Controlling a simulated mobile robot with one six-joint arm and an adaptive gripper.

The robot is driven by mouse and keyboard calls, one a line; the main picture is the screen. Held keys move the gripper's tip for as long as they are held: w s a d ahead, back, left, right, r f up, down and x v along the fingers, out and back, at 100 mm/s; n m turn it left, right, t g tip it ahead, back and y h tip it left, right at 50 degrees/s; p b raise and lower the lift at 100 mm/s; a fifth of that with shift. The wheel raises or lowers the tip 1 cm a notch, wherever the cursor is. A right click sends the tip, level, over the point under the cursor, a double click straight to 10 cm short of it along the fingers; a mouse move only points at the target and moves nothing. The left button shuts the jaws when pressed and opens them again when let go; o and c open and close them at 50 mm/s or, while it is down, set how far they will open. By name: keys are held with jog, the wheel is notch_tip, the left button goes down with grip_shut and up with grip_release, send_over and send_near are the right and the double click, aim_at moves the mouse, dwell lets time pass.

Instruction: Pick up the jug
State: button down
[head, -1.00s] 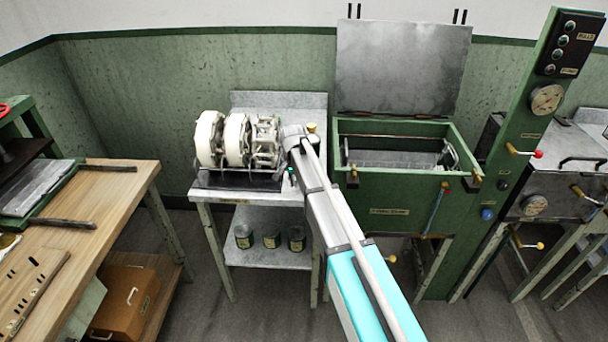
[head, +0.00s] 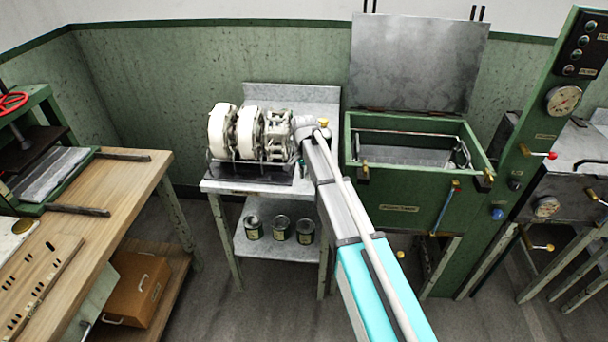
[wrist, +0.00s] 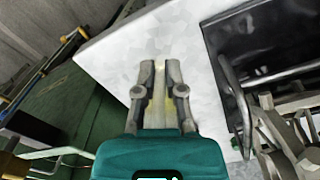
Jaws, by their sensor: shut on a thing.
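My gripper (wrist: 160,68) is over the right part of the small metal table (wrist: 120,58), with its two fingers drawn close together. A narrow yellowish strip shows between the fingers in the wrist view. It appears to be part of the jug; the rest is hidden under the fingers and gripper body. In the head view a small brass-yellow top (head: 323,122), probably the jug's, shows just behind the end of my arm. I cannot tell whether the jug touches the tabletop.
A reeling machine with white wheels (head: 222,132) stands close left of my gripper on the same table. Several tins (head: 279,229) stand on the shelf below. A green basin (head: 400,205) with a raised lid is close on the right. A wooden bench (head: 120,200) is at left.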

jog(key=shift+s+r+p, duration=0.1)
jog(key=shift+r+p, duration=1)
jog(key=shift+r, duration=0.1)
jog(key=s+d+r+p, duration=0.2)
jog(key=s+r+p, duration=0.2)
jog(key=s, duration=0.2)
jog(key=s+d+r+p, duration=0.2)
jog(key=s+r+p, duration=0.3)
jog(key=s, duration=0.2)
jog(key=shift+d+r, duration=0.2)
jog(key=shift+d, duration=0.1)
jog(key=shift+s, duration=0.25)
dwell(0.9)
